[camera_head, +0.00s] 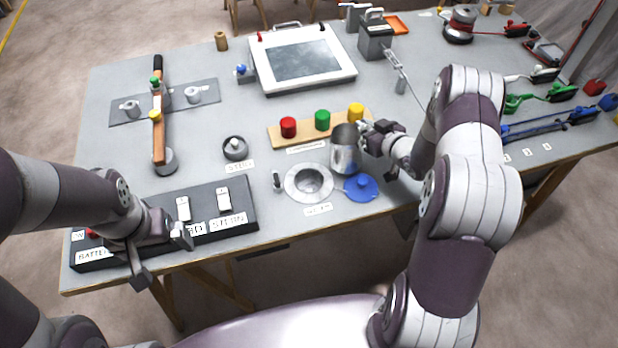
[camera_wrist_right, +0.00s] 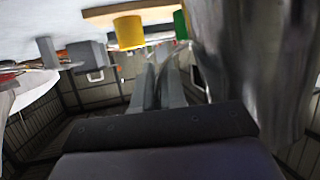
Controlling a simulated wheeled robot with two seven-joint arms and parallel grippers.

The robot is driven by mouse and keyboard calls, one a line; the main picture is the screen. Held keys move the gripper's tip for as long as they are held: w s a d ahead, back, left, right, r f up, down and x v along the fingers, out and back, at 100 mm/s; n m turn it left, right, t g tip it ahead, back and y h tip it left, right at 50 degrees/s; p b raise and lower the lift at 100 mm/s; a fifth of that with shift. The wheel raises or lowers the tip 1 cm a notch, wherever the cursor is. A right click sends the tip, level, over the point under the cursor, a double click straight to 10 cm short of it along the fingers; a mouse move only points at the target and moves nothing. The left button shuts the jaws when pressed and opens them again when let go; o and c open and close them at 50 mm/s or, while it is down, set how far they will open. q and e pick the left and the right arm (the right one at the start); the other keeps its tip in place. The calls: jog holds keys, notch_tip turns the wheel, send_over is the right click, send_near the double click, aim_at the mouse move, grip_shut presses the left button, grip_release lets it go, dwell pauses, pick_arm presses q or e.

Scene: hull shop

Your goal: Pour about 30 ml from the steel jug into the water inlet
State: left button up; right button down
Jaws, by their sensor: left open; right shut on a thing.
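The steel jug (camera_head: 346,150) is near the middle of the table, just behind and right of the water inlet (camera_head: 309,181). In the head view it looks about upright; I cannot tell whether it touches the table. My right gripper (camera_head: 366,139) is shut on its right side. In the right wrist view the jug (camera_wrist_right: 270,60) fills the right side, blurred and close. The inlet is a round metal ring with a dark opening, and its blue cap (camera_head: 361,186) lies beside it on the right. My left gripper (camera_head: 160,257) is open and empty over the front of the switch panel.
A board with red, green and yellow buttons (camera_head: 322,120) stands just behind the jug. The black switch panel (camera_head: 240,205) lies at front left, and a knob (camera_head: 235,148) sits left of the inlet. A tablet-like screen (camera_head: 302,60) is further back.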

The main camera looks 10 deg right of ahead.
jog(key=shift+d, duration=0.1)
dwell(2.0)
